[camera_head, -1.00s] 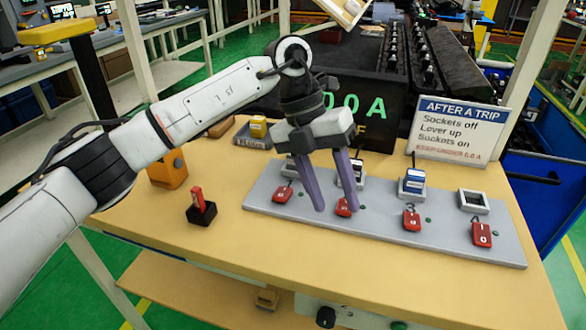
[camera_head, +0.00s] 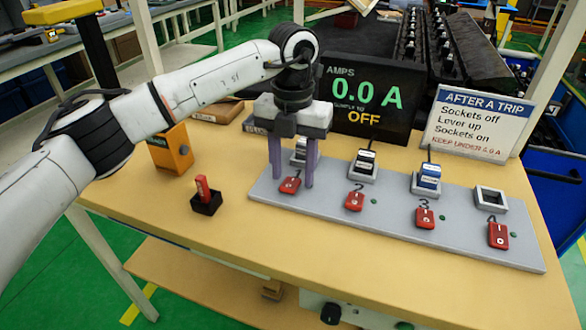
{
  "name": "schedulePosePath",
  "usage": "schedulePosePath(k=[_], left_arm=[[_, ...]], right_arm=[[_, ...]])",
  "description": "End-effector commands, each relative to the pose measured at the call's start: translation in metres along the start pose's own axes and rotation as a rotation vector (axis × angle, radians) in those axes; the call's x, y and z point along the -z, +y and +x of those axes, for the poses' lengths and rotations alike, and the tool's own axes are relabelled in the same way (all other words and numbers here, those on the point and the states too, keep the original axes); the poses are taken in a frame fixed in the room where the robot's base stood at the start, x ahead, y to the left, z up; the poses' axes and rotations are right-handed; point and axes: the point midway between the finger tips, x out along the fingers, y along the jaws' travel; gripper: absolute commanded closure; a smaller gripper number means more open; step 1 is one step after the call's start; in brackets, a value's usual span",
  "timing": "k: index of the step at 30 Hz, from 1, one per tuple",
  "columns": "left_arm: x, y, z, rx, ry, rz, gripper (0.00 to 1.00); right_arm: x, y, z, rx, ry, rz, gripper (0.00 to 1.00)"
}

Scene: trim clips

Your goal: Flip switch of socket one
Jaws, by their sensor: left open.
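A grey socket strip (camera_head: 340,208) lies on the wooden bench, with numbered sockets along its back and red switches along its front. The red switch of socket one (camera_head: 290,185) is at the strip's left end, below socket one (camera_head: 299,146), which my gripper partly hides. My left gripper (camera_head: 293,181) points down over that switch, open, with one purple finger to either side of it in the picture. I cannot tell whether a finger touches the switch. The red switches of socket two (camera_head: 354,201), three (camera_head: 425,218) and four (camera_head: 498,235) stand clear to the right.
A black display (camera_head: 372,98) behind the strip reads 0.0 A and OFF. A sign (camera_head: 474,122) stands to its right. A red lever in a black box (camera_head: 206,197) and an orange box (camera_head: 170,151) are left of the strip. The bench front is clear.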

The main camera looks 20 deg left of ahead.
Motion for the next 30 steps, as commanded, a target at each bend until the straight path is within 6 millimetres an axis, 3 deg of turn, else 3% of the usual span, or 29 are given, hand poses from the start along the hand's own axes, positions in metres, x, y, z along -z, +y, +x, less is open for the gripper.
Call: schedulePosePath(k=[10,18,23,30], left_arm=[[0.0,0.0,0.005,0.0,0.0,0.001,0.56],[0.0,0.0,0.005,0.001,0.0,0.001,0.97],[0.001,0.0,0.006,0.0,-0.023,0.003,0.97],[0.005,0.001,0.01,0.001,-0.174,0.005,0.97]], right_arm=[[-0.001,0.001,0.0,-0.003,-0.002,0.001,0.69],[-0.002,0.002,0.0,-0.003,-0.003,0.001,0.69],[-0.006,0.002,0.005,-0.004,-0.006,0.0,0.69],[-0.022,0.0,0.025,0.003,-0.004,-0.012,0.69]])
